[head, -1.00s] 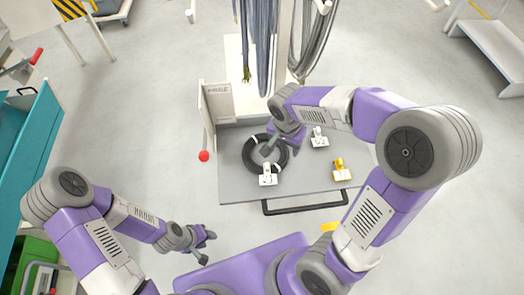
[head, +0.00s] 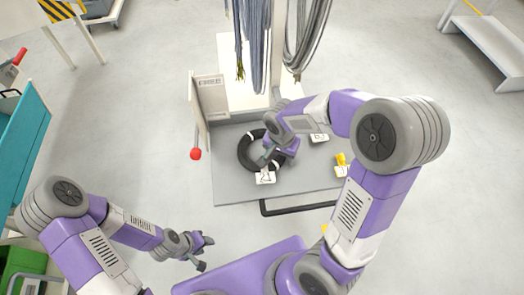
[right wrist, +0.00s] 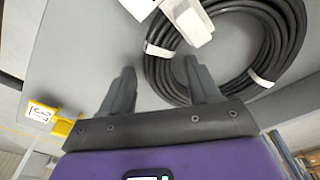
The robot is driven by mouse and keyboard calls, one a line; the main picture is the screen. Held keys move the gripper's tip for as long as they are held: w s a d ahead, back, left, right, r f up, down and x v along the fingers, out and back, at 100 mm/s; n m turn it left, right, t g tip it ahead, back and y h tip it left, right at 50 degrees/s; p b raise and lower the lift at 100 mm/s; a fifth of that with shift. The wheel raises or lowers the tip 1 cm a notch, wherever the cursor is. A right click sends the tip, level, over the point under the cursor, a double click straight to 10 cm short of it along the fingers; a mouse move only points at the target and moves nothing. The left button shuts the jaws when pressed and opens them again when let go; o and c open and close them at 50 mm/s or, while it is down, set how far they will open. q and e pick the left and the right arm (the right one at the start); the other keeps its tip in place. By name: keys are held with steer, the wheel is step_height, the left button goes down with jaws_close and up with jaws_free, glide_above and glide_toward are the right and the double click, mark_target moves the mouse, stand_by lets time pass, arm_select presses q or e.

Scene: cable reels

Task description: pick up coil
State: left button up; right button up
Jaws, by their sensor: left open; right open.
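A black cable coil (head: 247,152) with white bands lies on the grey table (head: 235,190) in the head view. It also shows in the right wrist view (right wrist: 275,42), at the upper right. My right gripper (head: 267,160) is above the coil in the head view. In the right wrist view my right gripper (right wrist: 162,85) is open, with one finger overlapping the coil's near edge and the other over bare table. My left gripper (head: 206,254) is open and empty, low at the left of the head view, away from the table.
A white clamp (head: 265,178) stands at the coil's front edge, another white clamp (head: 319,138) behind to the right. A red-knobbed lever (head: 195,154) is at the left. Cables (head: 255,50) hang behind the table.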

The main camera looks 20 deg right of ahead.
jaws_close()
stand_by(0.4)
step_height(320, 180, up, 10)
steer(key=p, duration=0.3)
steer(key=shift+p, duration=0.4)
